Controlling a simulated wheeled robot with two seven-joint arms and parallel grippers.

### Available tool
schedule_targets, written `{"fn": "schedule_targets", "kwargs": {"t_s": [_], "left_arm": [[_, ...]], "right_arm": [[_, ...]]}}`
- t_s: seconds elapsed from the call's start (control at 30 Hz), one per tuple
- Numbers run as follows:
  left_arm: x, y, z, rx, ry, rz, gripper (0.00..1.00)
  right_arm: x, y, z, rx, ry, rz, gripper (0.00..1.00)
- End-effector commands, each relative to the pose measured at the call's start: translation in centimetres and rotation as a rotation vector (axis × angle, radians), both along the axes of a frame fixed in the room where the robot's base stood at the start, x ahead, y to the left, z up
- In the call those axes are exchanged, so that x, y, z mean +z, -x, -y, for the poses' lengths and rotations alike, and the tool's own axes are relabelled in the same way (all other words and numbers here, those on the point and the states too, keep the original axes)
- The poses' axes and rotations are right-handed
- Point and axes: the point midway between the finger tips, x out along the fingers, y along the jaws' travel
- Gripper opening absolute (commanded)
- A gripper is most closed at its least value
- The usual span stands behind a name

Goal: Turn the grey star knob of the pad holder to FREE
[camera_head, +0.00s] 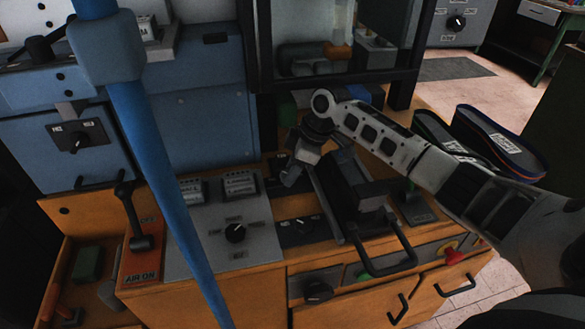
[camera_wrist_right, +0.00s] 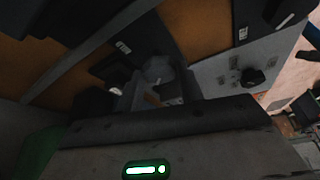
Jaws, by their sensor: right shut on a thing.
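The grey star knob (camera_wrist_right: 158,70) shows in the right wrist view as a light grey lobed shape just ahead of my right gripper (camera_wrist_right: 150,97). Dark gripper parts cover much of it, and its pointer and the FREE mark cannot be made out. In the head view my right gripper (camera_head: 291,177) reaches down from the right onto the bench, left of the black slide of the pad holder (camera_head: 355,190). It is shut on the knob, which it mostly hides there. My left gripper is not in view.
A grey panel with a black selector (camera_head: 235,232) and the AIR ON lever (camera_head: 140,240) stand left of my gripper. A black loop handle (camera_head: 400,250) juts out at the bench front. A blue pole (camera_head: 155,140) crosses the left side.

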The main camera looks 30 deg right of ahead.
Motion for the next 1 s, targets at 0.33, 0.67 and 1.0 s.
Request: {"fn": "schedule_targets", "kwargs": {"t_s": [0.33, 0.67, 1.0], "left_arm": [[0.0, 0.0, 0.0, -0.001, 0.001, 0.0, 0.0], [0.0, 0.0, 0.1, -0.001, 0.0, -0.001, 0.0], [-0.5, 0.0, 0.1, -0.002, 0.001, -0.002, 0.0]], "right_arm": [[0.1, 0.0, 0.1, 0.001, 0.002, 0.002, 0.48], [0.1, 0.0, 0.1, 0.0, 0.001, 0.002, 0.59], [4.4, 0.9, 1.6, 0.0, 0.003, 0.005, 0.59]]}}
